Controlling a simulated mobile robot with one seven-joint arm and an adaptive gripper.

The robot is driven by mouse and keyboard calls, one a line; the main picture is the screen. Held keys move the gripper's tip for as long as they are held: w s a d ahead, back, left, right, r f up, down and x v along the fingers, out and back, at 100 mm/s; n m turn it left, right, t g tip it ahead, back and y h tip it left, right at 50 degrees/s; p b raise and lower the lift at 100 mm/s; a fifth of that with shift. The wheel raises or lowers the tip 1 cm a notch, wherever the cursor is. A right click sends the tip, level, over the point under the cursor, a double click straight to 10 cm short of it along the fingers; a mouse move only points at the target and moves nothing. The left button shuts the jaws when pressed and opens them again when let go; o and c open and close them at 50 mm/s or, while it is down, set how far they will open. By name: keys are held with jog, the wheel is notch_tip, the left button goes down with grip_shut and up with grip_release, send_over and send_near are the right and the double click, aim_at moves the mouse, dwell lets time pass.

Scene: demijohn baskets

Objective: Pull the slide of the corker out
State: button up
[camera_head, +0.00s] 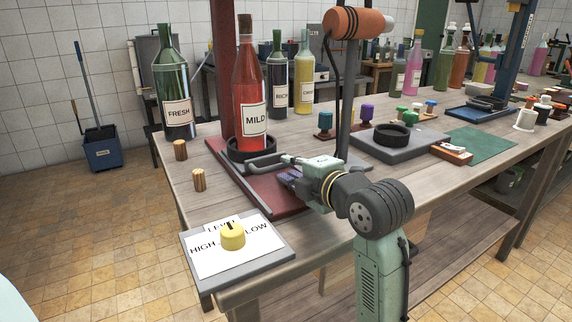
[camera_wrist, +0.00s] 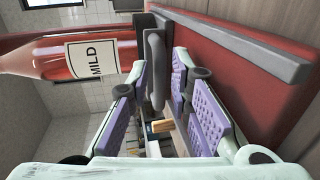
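The corker has a dark red column (camera_head: 224,70) and a dark red base (camera_head: 228,172) at the table's front edge. A red bottle labelled MILD (camera_head: 250,100) stands upright in a black ring (camera_head: 238,152) on it; the bottle also shows in the wrist view (camera_wrist: 75,57). A grey bar handle (camera_head: 266,160) sticks out in front of the ring. In the wrist view the handle (camera_wrist: 156,65) lies between my purple finger pads. My gripper (camera_wrist: 155,95) is open, with gaps beside the handle. In the head view my gripper (camera_head: 285,168) is at the handle, partly hiding it.
A yellow knob (camera_head: 232,236) on a level panel (camera_head: 270,247) stands at the front left. Two corks (camera_head: 199,180) and a green FRESH bottle (camera_head: 173,90) stand left of the corker. An orange-gripped lever (camera_head: 355,24) rises above. A grey block with a black ring (camera_head: 391,134) lies to the right.

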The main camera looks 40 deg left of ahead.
jog(key=shift+x, duration=1.1)
jog(key=shift+c, duration=0.5)
grip_shut()
